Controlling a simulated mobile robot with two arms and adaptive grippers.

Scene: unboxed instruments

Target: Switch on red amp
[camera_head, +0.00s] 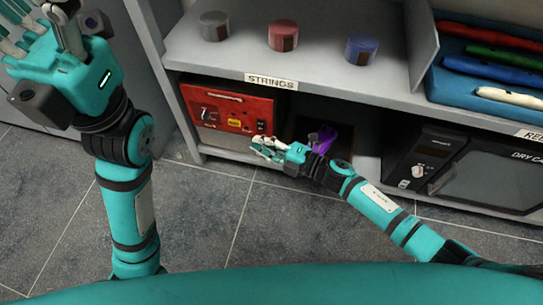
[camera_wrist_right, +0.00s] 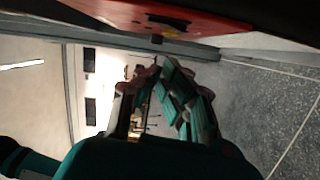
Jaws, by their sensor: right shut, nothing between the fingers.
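The red amp (camera_head: 232,110) stands on the lower shelf, under the STRINGS label. Its front has dials, a yellow label and a small dark switch (camera_head: 261,126) at its lower right. My right gripper (camera_head: 262,146) is shut and empty just in front of and below the amp's lower right corner; whether it touches cannot be told.
A purple object (camera_head: 323,138) sits on the shelf right of the amp. A black dry cabinet (camera_head: 490,170) stands further right. The upper shelf holds grey, red and blue round containers and a blue tray (camera_head: 470,92) of coloured items. The tiled floor in front is clear.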

